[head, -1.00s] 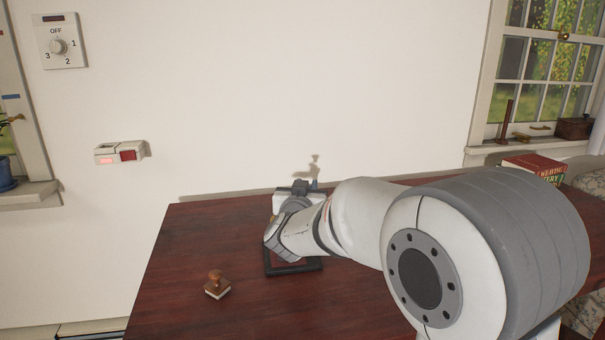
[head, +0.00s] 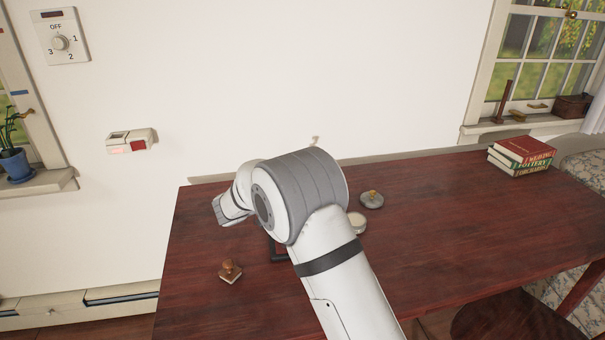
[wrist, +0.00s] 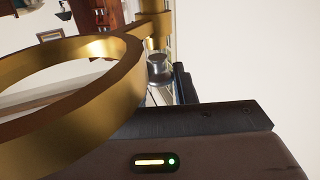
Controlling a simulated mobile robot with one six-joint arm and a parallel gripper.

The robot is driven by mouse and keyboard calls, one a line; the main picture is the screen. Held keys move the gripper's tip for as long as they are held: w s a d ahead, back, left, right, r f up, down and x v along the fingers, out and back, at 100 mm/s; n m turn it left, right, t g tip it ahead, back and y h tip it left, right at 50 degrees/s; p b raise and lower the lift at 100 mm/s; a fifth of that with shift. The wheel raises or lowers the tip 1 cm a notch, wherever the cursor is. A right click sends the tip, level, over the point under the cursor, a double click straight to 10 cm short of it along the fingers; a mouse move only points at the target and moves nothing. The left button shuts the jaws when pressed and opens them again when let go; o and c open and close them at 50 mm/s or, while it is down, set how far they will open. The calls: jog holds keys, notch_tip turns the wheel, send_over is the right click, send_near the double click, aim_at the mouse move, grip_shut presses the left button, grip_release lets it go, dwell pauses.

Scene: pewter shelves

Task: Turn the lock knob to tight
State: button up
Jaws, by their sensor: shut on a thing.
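In the wrist view a large brass ring (wrist: 125,95) fills the left side, joined by an arm to a brass clamp (wrist: 157,30) on an upright rod. A grey round lock knob (wrist: 158,68) shows just below the clamp. My gripper (wrist: 166,84) is at the knob, one dark finger beside its right side, and is shut on it. The other finger is mostly hidden behind the ring. No tight marking can be read. In the head view my arm hides the gripper, the knob and most of the stand; part of a dark base (head: 277,250) shows.
A wooden stamp (head: 230,271) lies front left on the red-brown table (head: 460,230). A grey lidded thing (head: 372,199) and a pale round one (head: 356,222) sit right of my arm. Books (head: 521,155) lie far right. The wall holds a dial (head: 61,43) and switch box (head: 131,141).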

jog(key=shift+r+m+g+h+p, duration=0.1)
jog(key=shift+m+g+h+p, duration=0.35)
jog(key=shift+g, duration=0.25)
jog(key=shift+m+g, duration=0.25)
jog(key=shift+g, duration=0.05)
jog(key=o, duration=1)
jog(key=v, duration=0.7)
jog(key=shift+s+a, duration=0.15)
jog(key=shift+a, duration=0.15)
